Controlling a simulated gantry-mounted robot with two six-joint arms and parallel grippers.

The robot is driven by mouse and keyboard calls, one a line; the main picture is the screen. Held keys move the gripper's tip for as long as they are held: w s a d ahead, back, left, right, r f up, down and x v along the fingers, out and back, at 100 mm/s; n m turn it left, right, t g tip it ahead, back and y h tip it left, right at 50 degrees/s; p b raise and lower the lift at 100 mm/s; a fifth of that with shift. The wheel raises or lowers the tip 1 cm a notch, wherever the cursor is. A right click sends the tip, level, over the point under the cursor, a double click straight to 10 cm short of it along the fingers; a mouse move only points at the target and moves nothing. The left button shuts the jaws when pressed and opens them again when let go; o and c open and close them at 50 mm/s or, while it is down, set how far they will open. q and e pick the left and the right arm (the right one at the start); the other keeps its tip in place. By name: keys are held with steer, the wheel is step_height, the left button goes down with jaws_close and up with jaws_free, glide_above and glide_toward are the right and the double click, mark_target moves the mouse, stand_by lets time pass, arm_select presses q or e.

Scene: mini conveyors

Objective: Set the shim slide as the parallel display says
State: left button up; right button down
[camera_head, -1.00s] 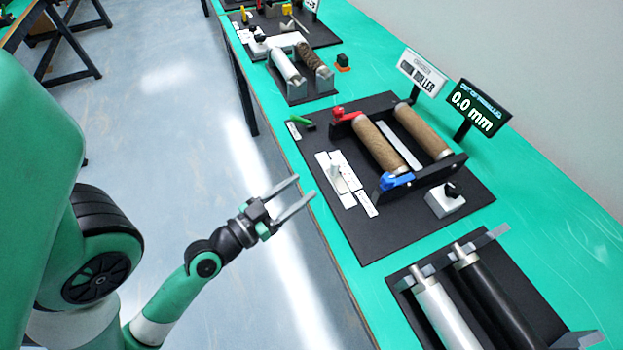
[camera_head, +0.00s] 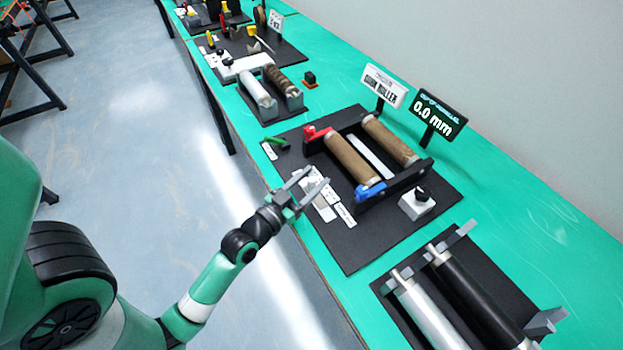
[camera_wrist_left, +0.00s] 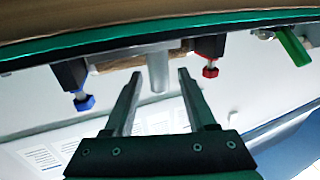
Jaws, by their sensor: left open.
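The parallel display (camera_head: 439,115) at the back of the black station board reads 0.0 mm. My left gripper (camera_head: 314,177) is open over the white scale plates (camera_head: 323,208) at the board's front edge, and it hides the small upright knob of the slide in the head view. In the left wrist view a grey round peg (camera_wrist_left: 158,68), which looks like that knob, stands between and beyond the open fingertips. I cannot tell if they touch it. The blue lever (camera_head: 371,192) and red lever (camera_head: 315,133) sit at the two ends of the brown rollers (camera_head: 350,160).
A white box with a black knob (camera_head: 417,203) stands right of the rollers. A green handle (camera_head: 278,142) lies at the board's left corner. A roller name sign (camera_head: 384,86) stands behind. Another roller stand (camera_head: 430,315) is at the front right.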

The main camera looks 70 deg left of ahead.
arm_select(q)
jaws_close()
stand_by(1.3)
